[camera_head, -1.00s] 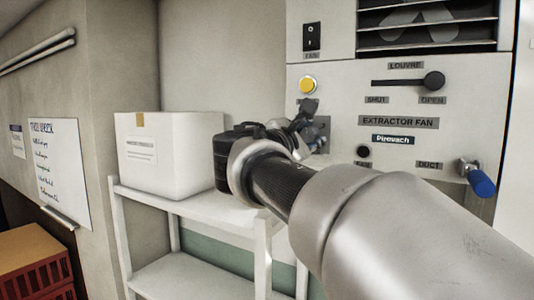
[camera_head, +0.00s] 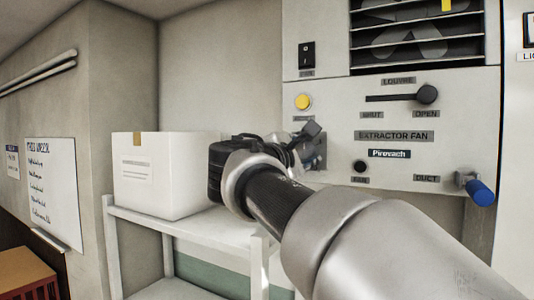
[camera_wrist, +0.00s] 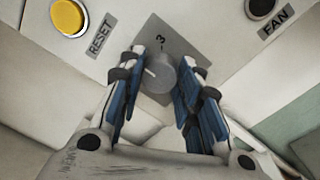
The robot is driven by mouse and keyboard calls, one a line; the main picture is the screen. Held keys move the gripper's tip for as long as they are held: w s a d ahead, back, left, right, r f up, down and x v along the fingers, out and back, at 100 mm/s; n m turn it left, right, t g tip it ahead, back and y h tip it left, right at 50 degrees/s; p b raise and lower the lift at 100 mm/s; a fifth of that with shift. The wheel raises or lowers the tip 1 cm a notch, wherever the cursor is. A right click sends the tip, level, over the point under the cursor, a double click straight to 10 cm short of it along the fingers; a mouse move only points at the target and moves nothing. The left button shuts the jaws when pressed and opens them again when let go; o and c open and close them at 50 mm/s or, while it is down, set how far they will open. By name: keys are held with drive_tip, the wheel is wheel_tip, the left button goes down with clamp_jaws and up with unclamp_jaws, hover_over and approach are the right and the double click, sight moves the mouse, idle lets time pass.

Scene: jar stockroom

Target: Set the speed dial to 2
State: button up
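The speed dial (camera_wrist: 160,74) is a round grey knob on a square grey plate (camera_wrist: 183,47) in the wrist view. A "3" stands on the plate above it. A pale pointer line shows on the knob's left side. Other numbers on the plate are hidden. My gripper (camera_wrist: 162,70) has its blue-padded fingers on either side of the knob, close to its edges. I cannot tell whether both fingers press on it. In the head view my gripper (camera_head: 306,140) is at the extractor panel, and my wrist and arm hide most of the dial.
A yellow reset button (camera_wrist: 68,17) is left of the dial, and a black fan knob (camera_wrist: 262,6) right. The head view shows the louvre slider (camera_head: 427,94), fan switch (camera_head: 307,55), blue-handled duct lever (camera_head: 480,191) and a white box (camera_head: 165,175) on a white shelf (camera_head: 190,232).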

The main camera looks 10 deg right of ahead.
drive_tip(key=o, duration=0.5)
drive_tip(key=shift+s, duration=0.1)
drive_tip(key=v, duration=1.2)
drive_tip(key=shift+f, duration=0.1)
